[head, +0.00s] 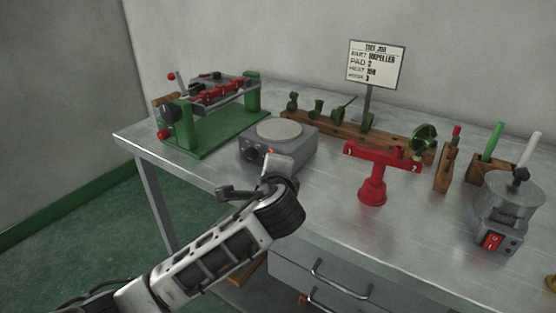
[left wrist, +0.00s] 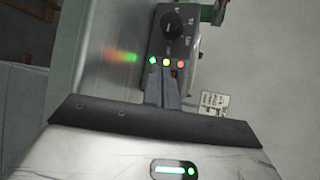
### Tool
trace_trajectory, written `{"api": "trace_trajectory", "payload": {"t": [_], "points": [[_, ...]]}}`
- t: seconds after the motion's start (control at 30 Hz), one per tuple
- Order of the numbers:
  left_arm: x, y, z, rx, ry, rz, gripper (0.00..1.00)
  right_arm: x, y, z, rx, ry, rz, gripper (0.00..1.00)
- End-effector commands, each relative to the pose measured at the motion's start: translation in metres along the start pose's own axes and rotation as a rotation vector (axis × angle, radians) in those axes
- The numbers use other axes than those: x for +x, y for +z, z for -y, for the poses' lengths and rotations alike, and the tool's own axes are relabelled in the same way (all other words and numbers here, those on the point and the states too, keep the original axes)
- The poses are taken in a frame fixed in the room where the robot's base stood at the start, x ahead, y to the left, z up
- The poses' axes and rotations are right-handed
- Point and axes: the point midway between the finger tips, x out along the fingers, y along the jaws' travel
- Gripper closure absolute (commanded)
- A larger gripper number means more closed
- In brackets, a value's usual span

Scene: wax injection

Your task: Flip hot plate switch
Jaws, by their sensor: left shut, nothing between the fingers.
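The hot plate (head: 305,146) is a grey box with a round pale top, standing near the front edge of the metal table. Its front panel (left wrist: 186,40) shows in the left wrist view with a black dial (left wrist: 174,24) and small green, yellow and red lights. A dark red part, perhaps the switch (left wrist: 173,73), shows just beside my fingertips and is partly hidden by them. My left gripper (left wrist: 163,70) is shut and empty, with its tips at the panel below the lights; I cannot tell whether they touch. In the head view my left gripper (head: 273,162) is in front of the hot plate.
A green stand with red parts (head: 215,130) is left behind the hot plate. A red stand (head: 372,185), a wooden rack (head: 330,126) and a sign (head: 375,65) stand to the right. A round metal pot with a red switch (head: 508,205) is far right. The front middle tabletop is clear.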

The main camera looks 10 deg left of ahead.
Motion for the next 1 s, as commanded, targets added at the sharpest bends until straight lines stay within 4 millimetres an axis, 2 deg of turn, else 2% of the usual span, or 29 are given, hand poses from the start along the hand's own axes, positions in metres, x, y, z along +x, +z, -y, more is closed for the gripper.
{"api": "trace_trajectory", "payload": {"t": [0.53,1.0], "points": [[0.0,0.0,0.0001,0.0,0.0,0.0,1.0,-0.0015,0.0034,0.0005,0.003,0.0,0.008,0.23],[0.006,-0.0045,0.0046,-0.001,0.0,0.0,1.0,-0.0045,-0.0045,0.0014,0.002,0.0,0.003,0.23]]}}
